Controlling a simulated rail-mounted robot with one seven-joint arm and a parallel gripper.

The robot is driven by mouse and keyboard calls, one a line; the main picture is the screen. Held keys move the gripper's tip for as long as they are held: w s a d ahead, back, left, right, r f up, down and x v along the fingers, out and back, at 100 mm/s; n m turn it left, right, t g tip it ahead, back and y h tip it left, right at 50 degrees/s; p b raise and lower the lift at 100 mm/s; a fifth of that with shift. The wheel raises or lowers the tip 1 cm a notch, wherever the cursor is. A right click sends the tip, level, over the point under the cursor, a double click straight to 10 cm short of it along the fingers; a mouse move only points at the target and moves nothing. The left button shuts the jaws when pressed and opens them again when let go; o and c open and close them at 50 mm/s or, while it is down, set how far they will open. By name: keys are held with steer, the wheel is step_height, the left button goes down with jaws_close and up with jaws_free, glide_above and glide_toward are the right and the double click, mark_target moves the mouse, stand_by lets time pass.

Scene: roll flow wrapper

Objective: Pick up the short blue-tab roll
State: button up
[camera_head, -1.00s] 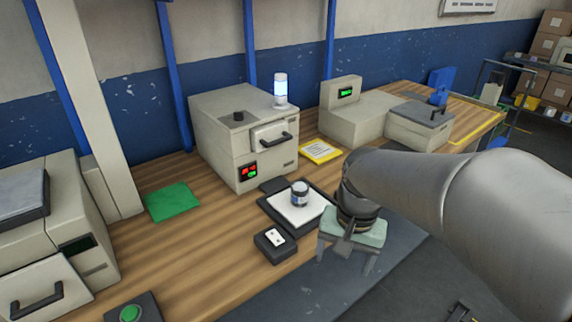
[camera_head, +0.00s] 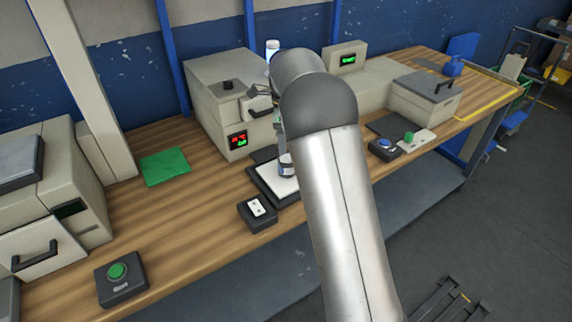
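A short roll (camera_head: 284,170), pale with a dark blue band, is partly visible on the white-topped black tray (camera_head: 262,186). My arm hides its right side. I cannot make out a blue tab on it. My gripper (camera_head: 279,130) is above or beside the roll, mostly hidden behind my arm. Only a thin grey part of it shows, and I cannot tell whether its fingers are open, shut or touching the roll.
A beige machine (camera_head: 220,100) with a red and green display stands just behind the tray. A small black box (camera_head: 257,213) sits in front. A blue-button box (camera_head: 384,149) is to the right. A green mat (camera_head: 165,167) lies left.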

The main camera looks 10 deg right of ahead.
mark_target(285, 158)
step_height(285, 158, down, 11)
steer(key=shift+s+f+p, duration=0.1)
steer(key=shift+f+p, duration=0.1)
steer(key=shift+p, duration=0.95)
steer(key=c, duration=1.1)
